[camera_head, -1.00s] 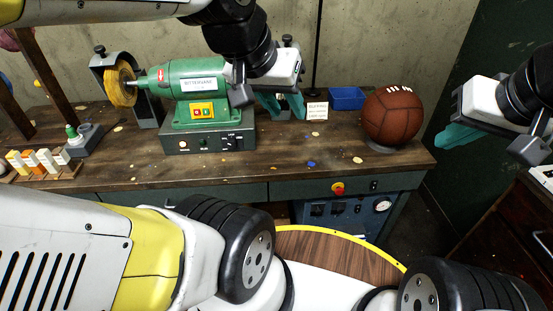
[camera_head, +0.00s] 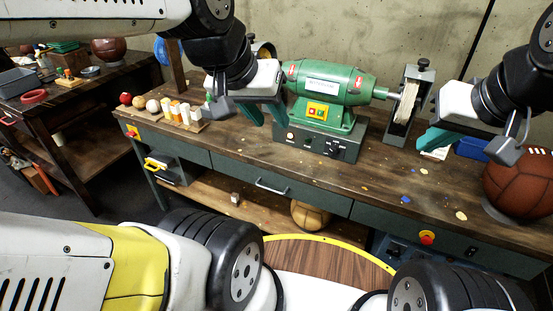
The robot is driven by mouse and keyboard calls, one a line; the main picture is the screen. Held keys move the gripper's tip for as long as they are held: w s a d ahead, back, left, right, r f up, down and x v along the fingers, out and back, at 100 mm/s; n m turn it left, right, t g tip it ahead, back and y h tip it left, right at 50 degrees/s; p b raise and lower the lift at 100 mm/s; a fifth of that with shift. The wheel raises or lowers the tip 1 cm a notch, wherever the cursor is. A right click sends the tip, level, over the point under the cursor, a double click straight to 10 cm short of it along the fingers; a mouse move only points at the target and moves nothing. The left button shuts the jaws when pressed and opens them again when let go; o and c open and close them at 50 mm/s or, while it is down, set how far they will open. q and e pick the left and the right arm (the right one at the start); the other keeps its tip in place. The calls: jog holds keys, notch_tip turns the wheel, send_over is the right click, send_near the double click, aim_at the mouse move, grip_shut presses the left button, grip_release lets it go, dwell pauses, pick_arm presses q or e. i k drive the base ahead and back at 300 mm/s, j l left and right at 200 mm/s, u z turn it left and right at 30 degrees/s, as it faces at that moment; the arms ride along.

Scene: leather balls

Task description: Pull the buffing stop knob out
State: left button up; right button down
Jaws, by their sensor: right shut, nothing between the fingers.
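A red mushroom-shaped stop knob on a yellow base (camera_head: 427,237) is on the bench's front face at the right, below the top's edge. A second red-and-yellow knob (camera_head: 132,132) is at the bench's left front end. No label is readable on either, so I cannot tell which is the buffing stop. The green buffing machine (camera_head: 325,97) stands on the bench on a grey control box. My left gripper (camera_head: 264,114) is open and empty in front of the machine's left side. My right gripper (camera_head: 434,139) is shut and empty, above the right knob and apart from it.
A brown leather ball (camera_head: 518,183) rests on the bench at the right. A rack of small coloured pieces (camera_head: 180,113) stands at the left. A blue bin (camera_head: 471,148) is partly hidden behind my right gripper. A tan ball (camera_head: 310,215) lies on the lower shelf.

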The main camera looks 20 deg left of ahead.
aim_at(426, 240)
jog(key=u, duration=0.4)
jog(key=z, duration=1.55)
jog(key=j+z, duration=0.25)
jog(key=k+j+z, duration=0.25)
jog(key=j, duration=0.2)
jog(key=j+z, duration=0.25)
jog(key=j, duration=0.15)
jog(key=i+l+u, duration=0.15)
jog(key=l+u, duration=0.2)
jog(key=l, duration=0.15)
